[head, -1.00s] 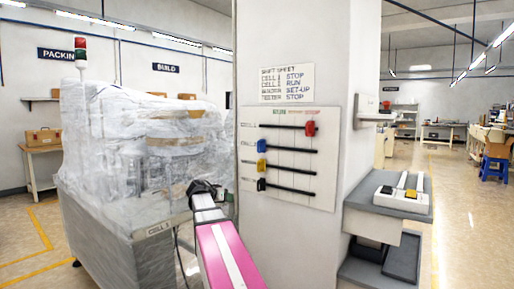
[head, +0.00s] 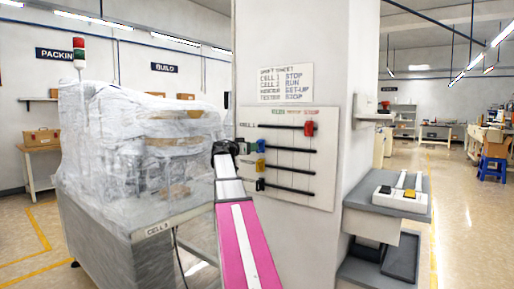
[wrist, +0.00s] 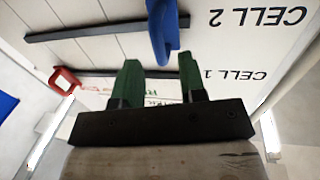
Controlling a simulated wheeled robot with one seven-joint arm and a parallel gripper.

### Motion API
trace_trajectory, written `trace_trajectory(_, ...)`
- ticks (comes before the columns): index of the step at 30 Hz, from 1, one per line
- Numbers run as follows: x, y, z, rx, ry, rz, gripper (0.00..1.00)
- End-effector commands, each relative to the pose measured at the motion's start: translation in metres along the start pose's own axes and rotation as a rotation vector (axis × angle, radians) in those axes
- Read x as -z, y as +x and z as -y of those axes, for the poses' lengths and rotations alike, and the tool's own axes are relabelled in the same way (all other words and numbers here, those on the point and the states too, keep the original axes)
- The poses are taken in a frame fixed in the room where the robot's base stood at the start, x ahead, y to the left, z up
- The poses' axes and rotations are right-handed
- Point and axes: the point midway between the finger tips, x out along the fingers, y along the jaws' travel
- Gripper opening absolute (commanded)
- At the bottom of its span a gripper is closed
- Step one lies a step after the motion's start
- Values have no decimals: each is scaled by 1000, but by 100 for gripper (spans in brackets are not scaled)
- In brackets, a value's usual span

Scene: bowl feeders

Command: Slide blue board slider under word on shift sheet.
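The blue slider (head: 261,146) is at the left end of the second slot of the board (head: 322,190); the wrist view shows this row labelled CELL 2. My gripper (head: 250,148) is just left of it. In the wrist view the green fingers of my gripper (wrist: 159,80) are apart, and the blue slider (wrist: 162,30) shows between and beyond them; I cannot tell if they touch it. The shift sheet (head: 286,84) hangs above the board and reads RUN for cell 2. Small headings top the board, a green one left of a red one.
The red slider (head: 309,128) is at the right end of the top slot. The yellow slider (head: 260,164) and black slider (head: 260,184) are at the left ends of the lower slots. A wrapped machine (head: 135,150) stands left; a grey shelf (head: 385,205) stands right.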

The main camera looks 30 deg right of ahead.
Motion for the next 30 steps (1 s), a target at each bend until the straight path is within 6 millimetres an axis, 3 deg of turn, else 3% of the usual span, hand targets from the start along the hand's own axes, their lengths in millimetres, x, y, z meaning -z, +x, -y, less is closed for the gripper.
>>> trace_trajectory(3,0,20,1,-2,-1,0,38)
trace_trajectory(9,0,38,0,-1,-1,0,38)
trace_trajectory(20,0,42,0,0,-1,1,38)
trace_trajectory(24,0,42,0,-1,-1,1,0)
trace_trajectory(30,0,42,-4,-2,0,1,0)
